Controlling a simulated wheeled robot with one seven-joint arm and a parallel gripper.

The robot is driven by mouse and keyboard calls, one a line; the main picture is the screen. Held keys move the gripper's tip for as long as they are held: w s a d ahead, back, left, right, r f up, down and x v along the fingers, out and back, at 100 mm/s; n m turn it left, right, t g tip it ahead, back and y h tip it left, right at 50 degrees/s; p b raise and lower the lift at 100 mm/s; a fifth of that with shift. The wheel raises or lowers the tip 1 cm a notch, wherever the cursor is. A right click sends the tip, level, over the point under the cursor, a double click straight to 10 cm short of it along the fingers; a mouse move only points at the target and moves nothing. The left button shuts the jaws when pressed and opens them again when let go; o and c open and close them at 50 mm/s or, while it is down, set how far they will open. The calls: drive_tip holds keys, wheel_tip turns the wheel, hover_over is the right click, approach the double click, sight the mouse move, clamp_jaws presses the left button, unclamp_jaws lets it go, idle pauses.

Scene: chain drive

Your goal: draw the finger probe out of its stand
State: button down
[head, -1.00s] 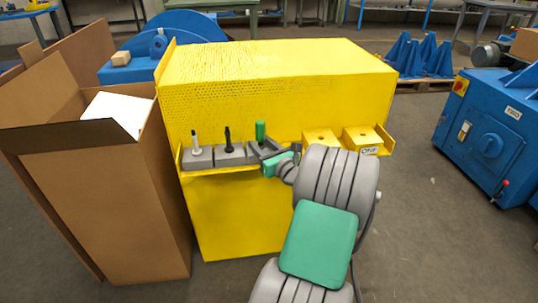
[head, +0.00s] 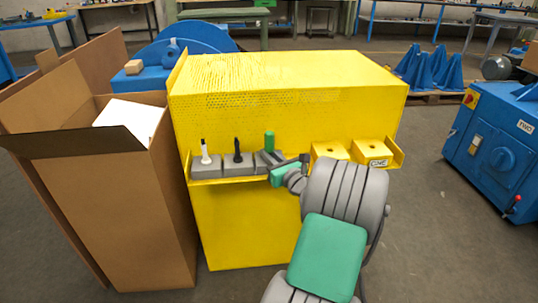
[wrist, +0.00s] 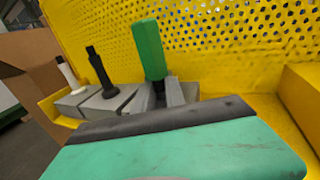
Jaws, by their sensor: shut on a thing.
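The finger probe appears to be the tool with the green handle (head: 269,140), upright at the right of a row of tools on the yellow ledge. In the wrist view its green handle (wrist: 149,48) rises above my fingers, with a short dark part below it. My gripper (head: 267,158) is shut on this tool, just below the handle. In the wrist view the grey fingers (wrist: 163,95) stand on either side of the dark part. The tool's lower end and its stand are hidden behind my gripper, so I cannot tell how deep it sits.
A black tool (head: 237,151) and a white tool with a black tip (head: 205,152) stand in grey blocks to the left. Two yellow blocks with holes (head: 328,151) are to the right. A perforated yellow guard (head: 300,85) rises behind. An open cardboard box (head: 150,200) stands left.

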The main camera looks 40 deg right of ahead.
sight(270, 132)
drive_tip(key=shift+r, duration=0.15)
drive_tip(key=shift+r+p, duration=4.5)
drive_tip(key=shift+p, duration=0.85)
